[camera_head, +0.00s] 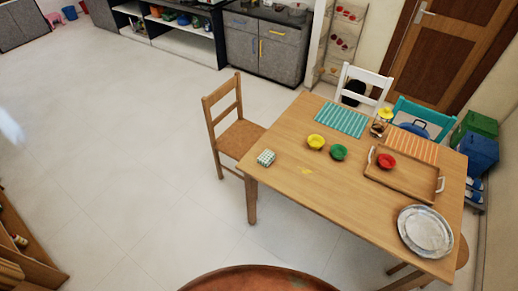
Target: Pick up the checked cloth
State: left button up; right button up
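The checked cloth (266,158) is a small folded square with a green and white pattern. It lies flat on the wooden dining table (290,189), near the table's left corner. Nothing covers it, and it lies apart from the bowls. Neither of my grippers shows in the head view.
A yellow bowl (316,142) and a green bowl (338,152) stand right of the cloth. A wooden tray (405,181) holds a red bowl (386,161). A wooden chair (237,132) stands at the table's left. A reddish-brown rounded surface (260,279) fills the bottom edge. Open floor lies left.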

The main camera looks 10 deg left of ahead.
aim_at(267, 157)
jog(key=u, duration=0.25)
jog(key=i, duration=1.25)
jog(key=z, duration=0.1)
